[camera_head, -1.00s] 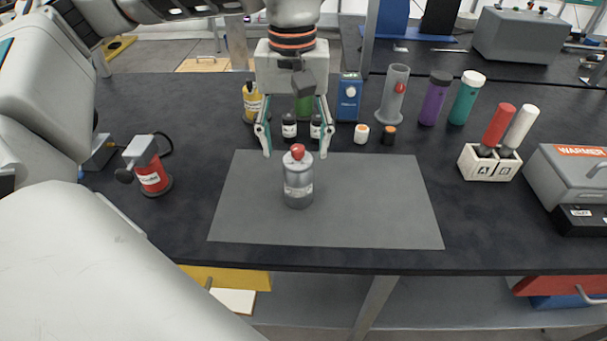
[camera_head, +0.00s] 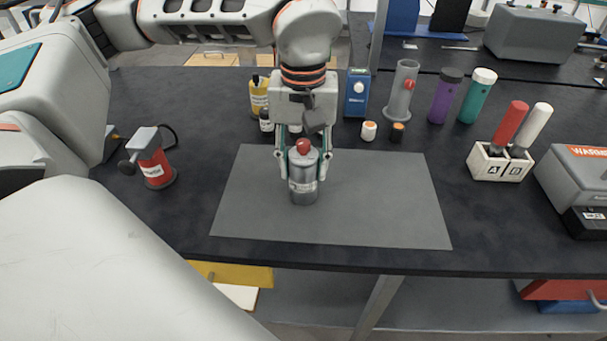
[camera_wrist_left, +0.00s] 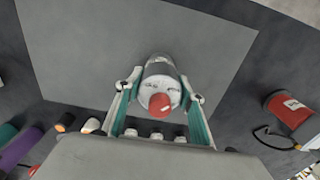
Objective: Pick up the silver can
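The silver can (camera_head: 304,188), with a red knob on top, stands upright on the grey mat (camera_head: 390,205). My left gripper (camera_head: 304,177) is lowered around it from behind, one finger on each side. The fingers look closed in against the can's sides, and the can still rests on the mat. The left wrist view shows the can (camera_wrist_left: 159,70) between the teal-padded fingers of the left gripper (camera_wrist_left: 162,80), its red knob towards the camera. My right gripper is not in view.
Small bottles, a blue box (camera_head: 356,94), a clear cylinder (camera_head: 401,92), a purple bottle (camera_head: 444,97) and a teal bottle (camera_head: 477,97) stand behind the mat. A red device (camera_head: 155,167) is at left, a white holder (camera_head: 497,165) at right. The mat around the can is clear.

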